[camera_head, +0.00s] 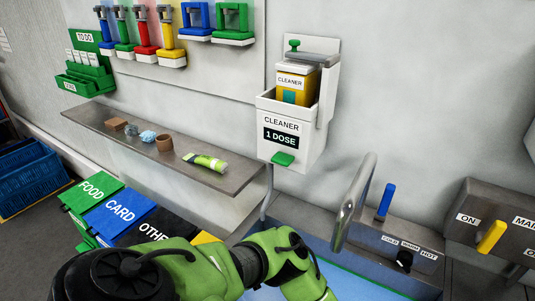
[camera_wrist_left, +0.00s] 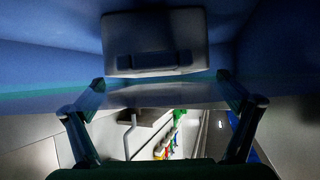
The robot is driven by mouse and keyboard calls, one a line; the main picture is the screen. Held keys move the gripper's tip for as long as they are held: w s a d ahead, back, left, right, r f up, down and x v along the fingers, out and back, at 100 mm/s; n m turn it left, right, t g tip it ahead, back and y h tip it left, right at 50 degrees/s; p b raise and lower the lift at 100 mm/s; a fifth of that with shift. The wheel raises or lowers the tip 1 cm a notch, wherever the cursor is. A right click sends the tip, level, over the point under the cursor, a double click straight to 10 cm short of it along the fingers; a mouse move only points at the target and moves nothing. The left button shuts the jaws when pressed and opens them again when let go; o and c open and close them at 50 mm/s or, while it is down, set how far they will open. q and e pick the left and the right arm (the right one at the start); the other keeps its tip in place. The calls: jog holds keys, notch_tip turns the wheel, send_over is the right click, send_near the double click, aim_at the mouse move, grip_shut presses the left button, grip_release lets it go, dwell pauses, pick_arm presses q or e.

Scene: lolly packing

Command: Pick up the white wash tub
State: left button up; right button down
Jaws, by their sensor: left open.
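No thing that is clearly the white wash tub shows in the head view. In the left wrist view a pale grey, shadowed box-like thing (camera_wrist_left: 155,25) with a dark handle-like bar sits at the top centre, against blue surfaces; I cannot tell whether it is the tub. My left gripper (camera_wrist_left: 161,79) is open, its fingers spread to either side below that thing, with nothing visible held. In the head view my green left arm reaches over the sink, and its gripper is cut off at the bottom edge. My right gripper is not in view.
The sink (camera_head: 312,220) has a curved metal tap (camera_head: 352,205) and a blue lever (camera_head: 385,200). A white cleaner dispenser (camera_head: 288,125) hangs on the wall. A shelf (camera_head: 225,178) holds a green tube (camera_head: 205,162) and small items. Labelled bins (camera_head: 118,215) stand below it.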

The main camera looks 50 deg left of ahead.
pick_arm(q)
jog(key=shift+s+f, duration=0.1)
jog(key=shift+f, duration=0.05)
jog(key=shift+a+f, duration=0.15)
jog(key=shift+x, duration=1.05)
jog(key=x, duration=0.2)
jog(key=b+x, duration=0.1)
jog(key=x, duration=0.1)
jog(key=shift+w+a, duration=0.2)
jog(key=shift+w, duration=0.1)
jog(key=shift+w+a, duration=0.1)
jog(key=shift+a, duration=0.1)
jog(key=c, duration=0.8)
jog(key=shift+d, duration=0.1)
jog(key=shift+c, duration=2)
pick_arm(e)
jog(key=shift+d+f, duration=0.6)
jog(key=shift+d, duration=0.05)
